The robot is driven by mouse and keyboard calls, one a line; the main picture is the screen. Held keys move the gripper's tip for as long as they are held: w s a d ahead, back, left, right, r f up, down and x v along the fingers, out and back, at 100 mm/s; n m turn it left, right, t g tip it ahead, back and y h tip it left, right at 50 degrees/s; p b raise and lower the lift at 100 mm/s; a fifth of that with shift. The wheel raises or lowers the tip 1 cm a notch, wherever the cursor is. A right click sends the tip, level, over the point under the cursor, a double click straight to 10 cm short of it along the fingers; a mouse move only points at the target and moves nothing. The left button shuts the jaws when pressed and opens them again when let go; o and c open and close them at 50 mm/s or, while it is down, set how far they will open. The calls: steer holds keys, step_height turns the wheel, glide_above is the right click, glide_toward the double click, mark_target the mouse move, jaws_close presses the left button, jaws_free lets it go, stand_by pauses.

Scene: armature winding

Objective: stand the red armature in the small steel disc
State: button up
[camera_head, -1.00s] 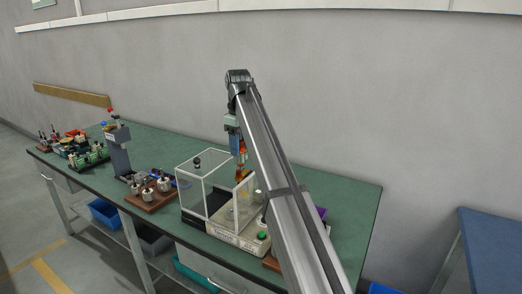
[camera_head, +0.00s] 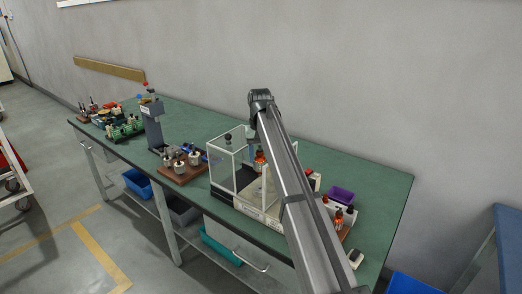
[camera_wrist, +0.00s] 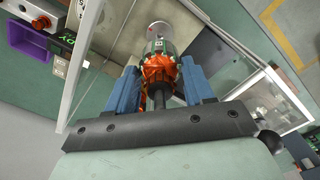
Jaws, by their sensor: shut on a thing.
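The red armature (camera_wrist: 158,72), with orange-red windings and a dark shaft, is between the blue fingers of my gripper (camera_wrist: 155,88) in the wrist view. My gripper is shut on it. In the head view the armature (camera_head: 260,160) shows at the clear-walled case, and my arm hides most of the gripper. A small pale, round metal piece (camera_wrist: 160,29) shows just beyond the armature's far end in the wrist view. It looks like the small steel disc; I cannot tell whether the armature touches it. The disc cannot be made out in the head view.
The clear case (camera_head: 229,139) has thin walls and white edges close around my gripper. A purple bin (camera_head: 341,195) and small parts stand to its right. A brown block with metal parts (camera_head: 182,167) and a grey post (camera_head: 153,128) stand left. The green bench (camera_head: 385,190) is free at right.

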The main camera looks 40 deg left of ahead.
mark_target(260, 170)
steer(key=shift+f, duration=2.15)
steer(key=shift+f, duration=1.4)
steer(key=o, duration=1.4)
steer(key=shift+r, duration=0.1)
steer(key=shift+r, duration=2.15)
steer(key=shift+r, duration=0.1)
step_height(260, 170, up, 14)
steer(key=shift+f, duration=0.2)
